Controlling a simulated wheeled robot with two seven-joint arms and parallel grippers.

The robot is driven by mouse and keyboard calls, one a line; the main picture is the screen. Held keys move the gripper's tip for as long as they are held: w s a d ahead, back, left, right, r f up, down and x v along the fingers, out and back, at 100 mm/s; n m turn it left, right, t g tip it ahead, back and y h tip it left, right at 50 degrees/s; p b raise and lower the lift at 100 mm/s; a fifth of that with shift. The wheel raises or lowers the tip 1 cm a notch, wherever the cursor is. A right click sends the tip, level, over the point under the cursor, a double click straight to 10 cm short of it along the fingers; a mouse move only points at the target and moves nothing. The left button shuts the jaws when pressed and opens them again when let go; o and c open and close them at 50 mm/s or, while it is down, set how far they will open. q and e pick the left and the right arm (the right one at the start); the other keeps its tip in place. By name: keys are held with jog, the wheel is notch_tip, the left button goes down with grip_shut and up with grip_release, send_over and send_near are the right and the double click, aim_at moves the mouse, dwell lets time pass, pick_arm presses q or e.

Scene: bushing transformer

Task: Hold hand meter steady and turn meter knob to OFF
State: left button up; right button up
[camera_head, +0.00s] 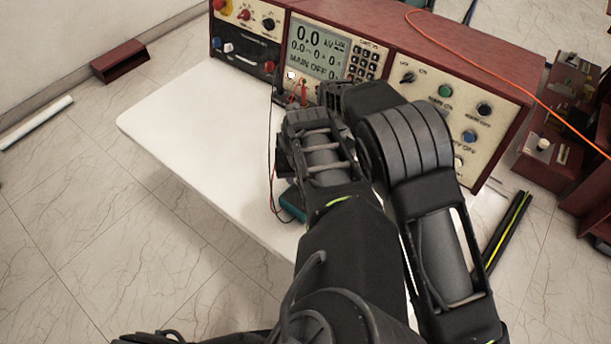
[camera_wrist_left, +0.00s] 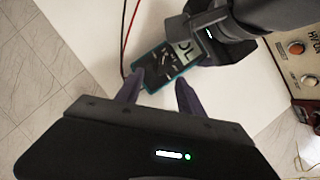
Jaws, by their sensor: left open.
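The hand meter (camera_wrist_left: 158,70), with a teal casing, dark face and pale display, lies on the white table in the left wrist view. Part of it is covered by my right gripper (camera_wrist_left: 222,38), which reaches over its display end. Only a teal edge of the meter (camera_head: 291,202) shows in the head view, beside my arm. My left gripper (camera_wrist_left: 160,80) is open, its two fingers pointing at the meter's near end, with no clear grip on it. The knob's setting is too small to read. The right fingertips are hidden.
The white table (camera_head: 190,120) is clear on the left. A red-cased control panel (camera_head: 325,47) with display, keys and knobs stands along its back. Red and black leads (camera_head: 272,160) run from it down to the meter. An orange cable (camera_head: 490,60) crosses the panel top.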

pick_arm(q)
jog(key=shift+o, duration=1.1)
jog(key=shift+n+g+h, duration=0.4)
jog(key=shift+n, duration=0.4)
jog(key=a, duration=0.1)
jog(key=w+a+f, duration=0.1)
jog(key=a, duration=0.1)
jog(key=shift+w+a+f, duration=0.2)
jog(key=shift+w+a, duration=0.1)
jog(key=shift+w+a+m+g+h, duration=0.6)
jog(key=shift+w+a+m+h, duration=0.1)
jog(key=shift+w+a+h, duration=0.15)
notch_tip(320, 180, up, 6)
jog(key=m, duration=0.6)
jog(key=m+g+h, duration=0.1)
jog(key=m, duration=0.5)
jog(key=m+h, duration=0.1)
jog(key=m, duration=0.4)
jog(key=shift+s+a+f+m+g+h, duration=0.15)
jog(key=shift+m+g+h, duration=0.1)
jog(key=shift+m+g, duration=0.15)
jog(key=x, duration=1.2)
grip_shut()
